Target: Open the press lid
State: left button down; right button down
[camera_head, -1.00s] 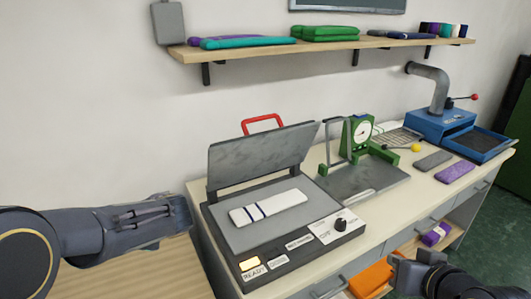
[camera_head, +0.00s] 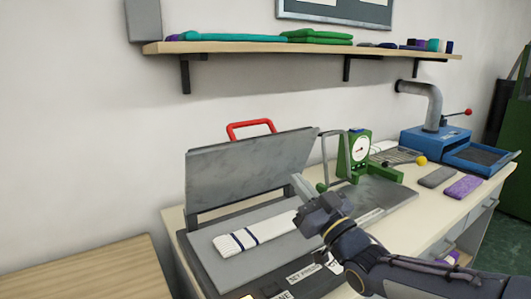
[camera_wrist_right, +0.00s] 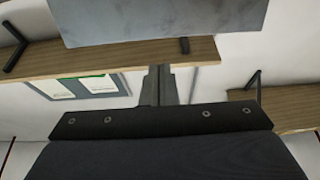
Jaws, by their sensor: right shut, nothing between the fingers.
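The press has a grey lid (camera_head: 250,168) with a red handle (camera_head: 251,129) behind its top edge. The lid stands raised and tilted above the grey bed (camera_head: 212,262). A white knitted piece (camera_head: 255,233) with dark stripes lies flat on the bed. My right gripper (camera_head: 298,184) is shut and empty, near the lid's lower right side; whether it touches the lid I cannot tell. In the right wrist view its closed fingers (camera_wrist_right: 160,84) point up toward a grey panel (camera_wrist_right: 160,18), likely the lid. My left gripper is out of view.
A green dial device (camera_head: 357,155) stands close to the right of the lid. A blue machine (camera_head: 436,145) with a grey pipe is farther right. A shelf (camera_head: 300,48) with folded knits hangs above. The press's front panel is partly behind my right arm.

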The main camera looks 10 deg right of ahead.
jog(key=p, duration=0.2)
send_near(251, 122)
jog(key=shift+f, duration=0.35)
jog(key=shift+r, duration=0.1)
jog(key=w+a+r+g+p, duration=0.1)
jog(key=w+p, duration=0.1)
jog(key=p, duration=0.1)
jog(key=w+r+g+h+p, duration=0.1)
jog(key=w+p, duration=0.1)
jog(key=p, duration=0.2)
jog(key=w+a+r+g+p, duration=0.1)
jog(key=w+r+p, duration=0.1)
jog(key=p, duration=0.1)
jog(key=shift+w+a+r+g, duration=0.1)
jog(key=shift+w+a+g, duration=0.2)
jog(key=shift+w+a, duration=0.1)
jog(key=shift+g+h, duration=0.5)
jog(key=shift+g, duration=0.2)
jog(key=p+x, duration=0.3)
jog(key=x, duration=0.1)
jog(key=shift+w, duration=0.15)
jog(key=shift+w+a+r+p, duration=0.15)
jog(key=shift+w+a+p, duration=0.15)
jog(key=shift+w, duration=0.25)
jog(key=shift+r, duration=0.2)
